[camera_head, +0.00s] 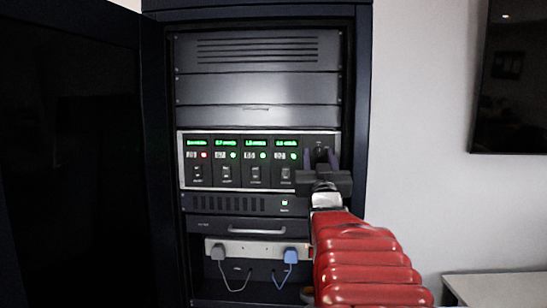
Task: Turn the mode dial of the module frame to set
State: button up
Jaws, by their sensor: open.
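The module frame (212,175) is a light-edged panel in the rack, with several modules side by side. Each module has a green display, a small indicator light and a switch. The first module from the left shows a red light (204,155); the others show green ones. My gripper (320,157) is open, its dark fingers in front of the right end section of the module frame. The mode dial cannot be made out; the fingers cover most of that section. I cannot tell whether they touch anything there.
The dark cabinet (357,110) has its door (70,150) swung open at the left. Below the modules are a drawer with a handle (257,231) and a power strip (258,248) with grey and blue plugs. A wall screen (512,80) and a pale table (497,289) are at the right.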

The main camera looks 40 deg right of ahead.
jog(key=shift+s, duration=0.1)
jog(key=shift+d, duration=0.1)
grip_shut()
dwell(0.4)
jog(key=shift+r+m+h, duration=0.1)
jog(key=shift+m+h, duration=0.3)
jog(key=shift+m, duration=0.1)
jog(key=m+g, duration=0.1)
jog(key=m, duration=0.2)
jog(key=shift+r+m+g+h, duration=0.1)
jog(key=shift+m+g+h, duration=0.2)
jog(key=shift+g+h, duration=0.1)
jog(key=m+g, duration=0.1)
jog(key=m, duration=0.1)
jog(key=m+g, duration=0.1)
jog(key=m, duration=0.1)
jog(key=shift+m+g+h, duration=0.3)
jog(key=shift+m+h, duration=0.1)
jog(key=m+g, duration=0.1)
jog(key=m, duration=0.2)
jog(key=m+g, duration=0.2)
jog(key=m, duration=0.2)
jog(key=shift+r, duration=0.1)
